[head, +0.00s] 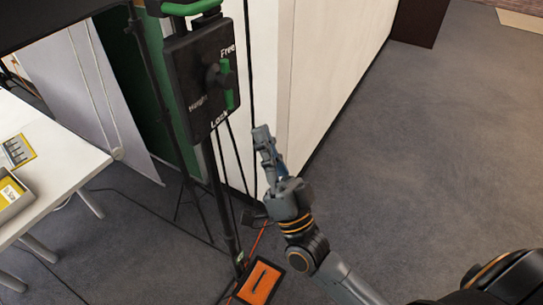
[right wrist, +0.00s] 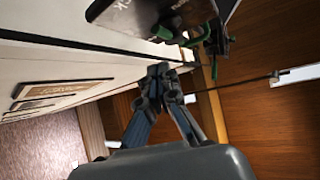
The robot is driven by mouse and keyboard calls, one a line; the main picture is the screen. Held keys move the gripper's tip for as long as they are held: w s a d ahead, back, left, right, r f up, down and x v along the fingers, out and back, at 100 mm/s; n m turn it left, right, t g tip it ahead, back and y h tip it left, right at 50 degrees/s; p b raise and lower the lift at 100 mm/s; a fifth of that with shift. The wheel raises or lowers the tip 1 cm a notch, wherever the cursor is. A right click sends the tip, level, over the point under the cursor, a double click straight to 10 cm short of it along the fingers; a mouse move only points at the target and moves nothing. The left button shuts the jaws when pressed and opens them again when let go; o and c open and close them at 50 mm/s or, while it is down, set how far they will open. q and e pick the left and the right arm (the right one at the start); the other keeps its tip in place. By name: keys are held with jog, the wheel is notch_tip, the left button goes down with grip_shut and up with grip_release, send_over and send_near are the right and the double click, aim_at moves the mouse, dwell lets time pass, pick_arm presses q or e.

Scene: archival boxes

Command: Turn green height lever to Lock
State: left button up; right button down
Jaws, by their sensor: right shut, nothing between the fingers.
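The black control panel (head: 187,62) stands on a dark pole in the head view, with white words "Free" at its top, "Height" at its left and "Lock" at its bottom. The green lever (head: 229,90) sits at a dark knob on the panel's right side, roughly upright; which word it points to is unclear. My right gripper (head: 262,136) is shut and empty, below and right of the panel, apart from the lever. In the right wrist view its fingertips (right wrist: 158,76) meet below the panel's dark underside, with green parts (right wrist: 164,32) above. My left gripper is not in view.
A white wall panel (head: 320,60) stands behind and right of the pole. A white table (head: 70,150) with yellow boxes is at the left. An orange-topped box (head: 259,283) lies at the pole's foot, among cables. Grey carpet at the right is clear.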

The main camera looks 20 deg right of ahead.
jog(key=shift+v, duration=2)
jog(key=shift+w, duration=0.1)
